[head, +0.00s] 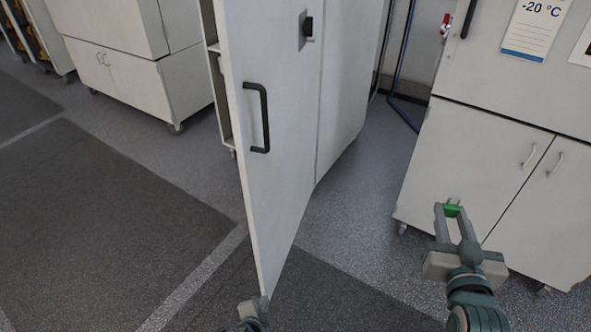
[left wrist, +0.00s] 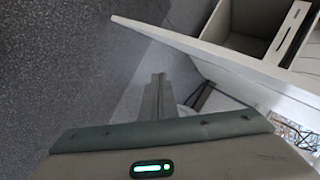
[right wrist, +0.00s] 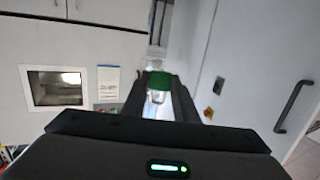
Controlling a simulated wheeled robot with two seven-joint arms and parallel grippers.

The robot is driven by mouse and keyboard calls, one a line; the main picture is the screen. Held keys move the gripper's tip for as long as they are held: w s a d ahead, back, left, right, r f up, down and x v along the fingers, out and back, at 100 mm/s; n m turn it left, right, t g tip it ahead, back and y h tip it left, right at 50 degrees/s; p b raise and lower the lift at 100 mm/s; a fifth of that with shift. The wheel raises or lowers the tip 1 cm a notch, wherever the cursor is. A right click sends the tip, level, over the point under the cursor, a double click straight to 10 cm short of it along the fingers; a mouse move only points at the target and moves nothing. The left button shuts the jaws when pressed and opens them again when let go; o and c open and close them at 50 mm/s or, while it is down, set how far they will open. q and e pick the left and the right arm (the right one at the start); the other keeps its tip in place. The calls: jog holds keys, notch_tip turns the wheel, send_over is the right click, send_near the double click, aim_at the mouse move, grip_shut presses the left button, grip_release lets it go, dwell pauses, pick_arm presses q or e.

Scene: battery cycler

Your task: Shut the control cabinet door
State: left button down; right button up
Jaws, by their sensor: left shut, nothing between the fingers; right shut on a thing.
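The control cabinet door (head: 285,190) is a tall pale panel standing open in the middle of the head view, with a black bar handle (head: 256,118). A strip of the cabinet's shelved inside (head: 221,95) shows left of it. My left gripper (head: 262,300) is shut and empty at the bottom of the head view, by the door's lower corner; whether it touches cannot be told. In the left wrist view the door (left wrist: 215,62) lies right of its fingers. My right gripper (head: 455,212) is shut on a small green-capped vial (right wrist: 157,84), right of the door and clear of it.
A white freezer-like unit (head: 500,90) on castors stands at the right, with cupboard doors below. Another white cabinet (head: 130,80) stands at the back left. Blue hoses (head: 402,60) hang behind the door. The floor at the left is free.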

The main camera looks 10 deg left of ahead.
aim_at(259, 171)
pick_arm(q)
jog(key=w+r+m+t, duration=0.1)
jog(key=w+r+t, duration=0.1)
jog(key=r, duration=1)
jog(key=w+d+r+m+t+y, duration=0.1)
jog(key=w+r+t, duration=0.2)
jog(key=r, duration=1)
jog(key=w+r+m+t+y, duration=0.1)
jog(key=w+r+t, duration=0.2)
jog(key=r, duration=1)
jog(key=shift+w+d+r+m, duration=0.2)
jog(key=shift+w+d+m, duration=0.1)
jog(key=shift+w, duration=0.1)
jog(key=shift+w, duration=0.15)
jog(key=w+a+p, duration=0.1)
jog(key=w+a, duration=0.1)
jog(key=w, duration=0.1)
jog(key=w+a+p, duration=0.1)
jog(key=w+p, duration=0.1)
jog(key=w, duration=0.1)
jog(key=w+a+p, duration=0.1)
jog(key=w+a, duration=0.1)
jog(key=w, duration=0.2)
jog(key=shift+a+p, duration=0.3)
